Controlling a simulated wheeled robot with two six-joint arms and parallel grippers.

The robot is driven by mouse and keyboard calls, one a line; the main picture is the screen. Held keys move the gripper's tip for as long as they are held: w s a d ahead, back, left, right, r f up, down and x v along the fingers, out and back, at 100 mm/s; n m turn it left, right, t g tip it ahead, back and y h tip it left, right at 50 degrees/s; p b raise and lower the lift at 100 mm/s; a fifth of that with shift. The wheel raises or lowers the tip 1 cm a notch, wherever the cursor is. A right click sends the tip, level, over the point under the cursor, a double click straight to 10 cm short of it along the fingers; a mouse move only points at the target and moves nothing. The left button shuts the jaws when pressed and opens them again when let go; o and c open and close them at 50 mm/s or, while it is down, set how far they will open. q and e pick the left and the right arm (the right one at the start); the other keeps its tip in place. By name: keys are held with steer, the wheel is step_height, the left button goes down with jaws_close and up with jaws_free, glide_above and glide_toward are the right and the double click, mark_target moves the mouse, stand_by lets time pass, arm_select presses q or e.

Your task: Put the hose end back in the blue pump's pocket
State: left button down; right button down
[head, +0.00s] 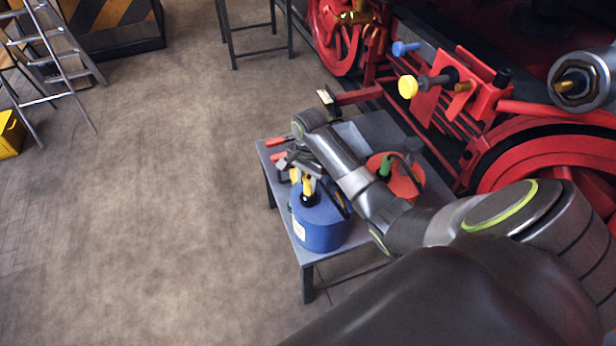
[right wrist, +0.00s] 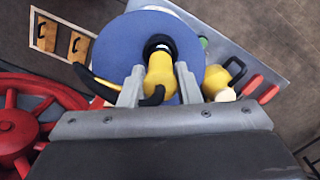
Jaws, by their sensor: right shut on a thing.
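The blue pump (head: 320,228) stands upright on the grey table's near end. A yellow hose end (head: 308,186) is above a black collar on its top, which looks like the pocket. My right gripper (head: 303,173) comes down over it. In the right wrist view, the fingers (right wrist: 159,82) are shut around the yellow hose end (right wrist: 160,68), with the blue pump top (right wrist: 110,48) behind. The black hose (right wrist: 105,87) curves off to the left. The hose end lines up with the collar (right wrist: 158,44); how deep it sits, I cannot tell. My left gripper is out of view.
A red pump (head: 405,180) with a green hose end (head: 385,166) stands at right on the table (head: 375,128). Red-handled tools (head: 276,142) and a yellow can with a black handle (right wrist: 220,80) are close by. The red locomotive (head: 470,85) borders the table.

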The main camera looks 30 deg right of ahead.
steer(key=shift+f, duration=0.65)
steer(key=shift+f, duration=0.2)
steer(key=c, duration=1)
jaws_free()
step_height(320, 180, up, 10)
steer(key=shift+w+d+f+p, duration=0.1)
steer(key=shift+d+p, duration=0.05)
steer(key=shift+p, duration=0.3)
step_height(320, 180, up, 8)
steer(key=p, duration=0.7)
steer(key=shift+f, duration=0.2)
steer(key=shift+d, duration=0.1)
